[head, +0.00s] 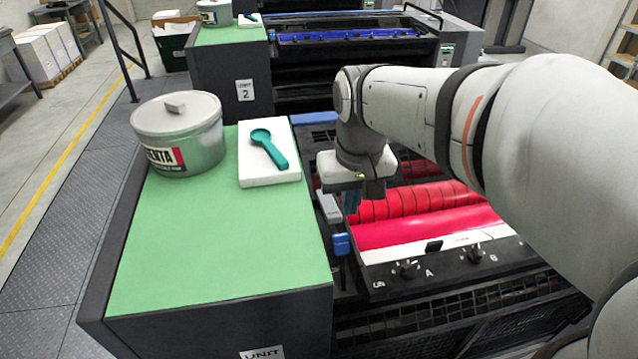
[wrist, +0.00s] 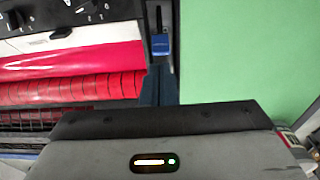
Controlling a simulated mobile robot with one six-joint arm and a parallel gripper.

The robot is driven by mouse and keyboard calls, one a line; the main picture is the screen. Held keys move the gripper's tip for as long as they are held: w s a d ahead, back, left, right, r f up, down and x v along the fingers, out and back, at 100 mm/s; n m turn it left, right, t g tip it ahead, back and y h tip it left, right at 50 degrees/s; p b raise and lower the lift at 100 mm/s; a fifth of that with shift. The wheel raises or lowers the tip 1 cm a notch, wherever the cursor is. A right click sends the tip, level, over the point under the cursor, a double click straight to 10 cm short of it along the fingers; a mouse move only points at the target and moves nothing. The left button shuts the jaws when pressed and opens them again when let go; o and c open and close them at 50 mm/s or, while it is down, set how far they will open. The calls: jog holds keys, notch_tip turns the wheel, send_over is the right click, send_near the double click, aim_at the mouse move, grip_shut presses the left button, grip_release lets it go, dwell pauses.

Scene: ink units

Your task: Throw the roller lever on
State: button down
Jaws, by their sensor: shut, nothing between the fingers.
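On the strip between the green top and the rollers, a blue-ended lever (head: 341,243) stands nearest the front, and it also shows in the wrist view (wrist: 160,44). A grey handle (head: 328,207) sits just behind it. I cannot read which one is the roller lever. My gripper (head: 352,200) points down just right of the grey handle, above the left end of the red rollers (head: 420,200). Its dark blue fingers (wrist: 158,86) are together and empty. The fingers appear apart from the blue lever; contact with the grey handle cannot be told.
The green top (head: 215,245) carries a magenta ink tin (head: 178,140) and a white pad (head: 262,175) with a teal scoop (head: 268,146). Knobs marked A (head: 405,268) and B (head: 472,254) sit on the front black panel. Unit 2 (head: 235,85) stands behind.

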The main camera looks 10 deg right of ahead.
jog(key=w+f+g+b, duration=0.2)
jog(key=w+f, duration=0.1)
jog(key=w, duration=0.3)
jog(key=shift+w+b, duration=0.35)
jog(key=shift+w, duration=0.05)
jog(key=shift+d+f, duration=0.1)
notch_tip(320, 180, down, 10)
jog(key=shift+s, duration=0.25)
